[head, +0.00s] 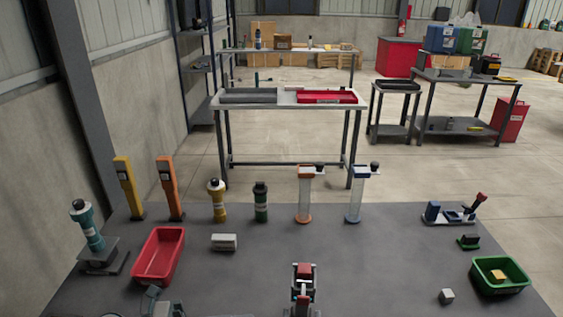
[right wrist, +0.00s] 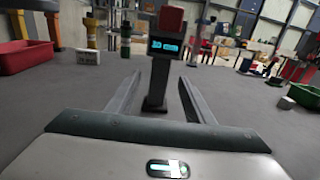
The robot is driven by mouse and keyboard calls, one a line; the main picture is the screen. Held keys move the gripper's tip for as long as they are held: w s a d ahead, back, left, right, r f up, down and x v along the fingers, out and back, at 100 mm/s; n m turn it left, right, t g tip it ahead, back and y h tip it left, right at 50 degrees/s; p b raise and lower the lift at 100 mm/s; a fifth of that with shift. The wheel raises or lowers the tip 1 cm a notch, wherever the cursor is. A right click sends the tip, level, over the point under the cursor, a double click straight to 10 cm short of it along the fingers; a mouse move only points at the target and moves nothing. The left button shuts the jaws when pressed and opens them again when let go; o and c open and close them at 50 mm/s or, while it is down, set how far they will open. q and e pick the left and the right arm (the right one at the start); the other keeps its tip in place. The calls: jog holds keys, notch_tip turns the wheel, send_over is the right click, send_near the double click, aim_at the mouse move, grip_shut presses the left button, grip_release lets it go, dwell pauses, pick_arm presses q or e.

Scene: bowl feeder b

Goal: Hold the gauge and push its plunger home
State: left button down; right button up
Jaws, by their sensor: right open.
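The gauge (right wrist: 158,75) is a dark upright post with a lit display and a red block on top, seen in the right wrist view. In the head view its red top (head: 304,270) shows at the bottom middle. My right gripper (right wrist: 160,77) is open, with one finger on each side of the post. A gap shows between the post and each finger, so it is not gripped. In the head view the right gripper (head: 303,285) hides the lower gauge. Grey and dark parts at the bottom left edge look like my left gripper (head: 158,302), cut off by the frame.
A red bin (head: 143,258) and a small pale box (head: 224,242) are at left. A green bin (head: 523,273) and a small pale block (head: 446,296) are at right. Several upright columns and cylinders line the back edge. The table between is clear.

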jog(key=s, duration=0.8)
jog(key=shift+s+a, duration=0.1)
jog(key=shift+a, duration=0.25)
jog(key=shift+s+f, duration=0.1)
